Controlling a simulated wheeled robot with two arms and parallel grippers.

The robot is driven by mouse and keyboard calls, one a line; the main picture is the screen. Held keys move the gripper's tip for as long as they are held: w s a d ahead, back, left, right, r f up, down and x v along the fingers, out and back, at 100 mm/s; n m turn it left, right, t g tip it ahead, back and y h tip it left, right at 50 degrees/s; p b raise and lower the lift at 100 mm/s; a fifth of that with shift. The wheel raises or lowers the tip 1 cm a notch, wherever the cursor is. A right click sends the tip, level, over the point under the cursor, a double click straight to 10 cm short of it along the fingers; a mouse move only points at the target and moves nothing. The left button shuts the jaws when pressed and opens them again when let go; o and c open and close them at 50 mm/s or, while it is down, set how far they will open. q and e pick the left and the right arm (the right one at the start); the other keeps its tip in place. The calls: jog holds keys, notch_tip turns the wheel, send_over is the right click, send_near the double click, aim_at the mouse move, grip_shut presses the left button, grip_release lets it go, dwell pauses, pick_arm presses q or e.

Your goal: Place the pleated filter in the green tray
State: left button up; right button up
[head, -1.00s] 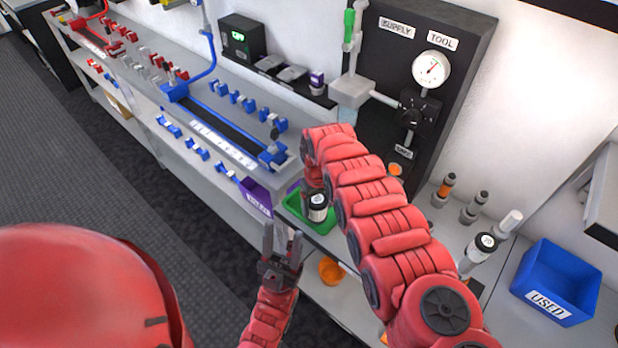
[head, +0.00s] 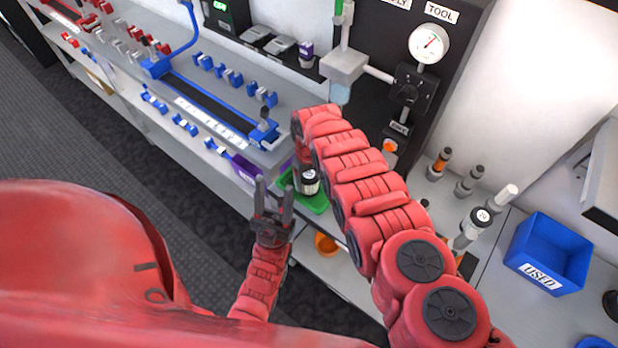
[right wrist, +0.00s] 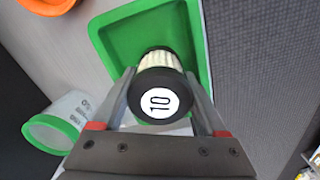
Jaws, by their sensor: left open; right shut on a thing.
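The pleated filter (right wrist: 160,98) has white pleats and a black cap marked 10. My right gripper (right wrist: 160,86) is shut on it, one finger on each side, with the cap toward the wrist camera. The filter also shows in the head view (head: 310,183), below my right forearm. The green tray (head: 319,204) lies on the bench under it. In the right wrist view, the tray (right wrist: 205,62) is empty where visible, and the filter overlaps its floor; whether they touch I cannot tell. My left gripper (head: 273,181) is open and empty, left of the tray.
A white cup with a green rim (right wrist: 58,125) is beside the tray in the right wrist view. A purple bin (head: 245,168) is left of the tray and an orange bowl (head: 326,245) is below it. The blue USED bin (head: 547,256) stands right, past several upright cylinders.

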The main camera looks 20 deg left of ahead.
jog(key=o, duration=1.3)
jog(key=shift+w, duration=0.1)
jog(key=shift+o, duration=1)
jog(key=shift+w+a+f, duration=0.1)
jog(key=shift+f, duration=0.05)
jog(key=shift+r+p, duration=0.45)
jog(key=shift+r, duration=0.05)
jog(key=shift+a+r+b, duration=0.1)
jog(key=shift+r+b, duration=0.25)
jog(key=shift+b, duration=0.05)
jog(key=shift+r, duration=0.4)
notch_tip(320, 180, up, 7)
jog(key=b, duration=0.3)
notch_tip(320, 180, up, 2)
jog(key=shift+p, duration=0.65)
jog(key=shift+r, duration=0.6)
jog(key=shift+f, duration=0.1)
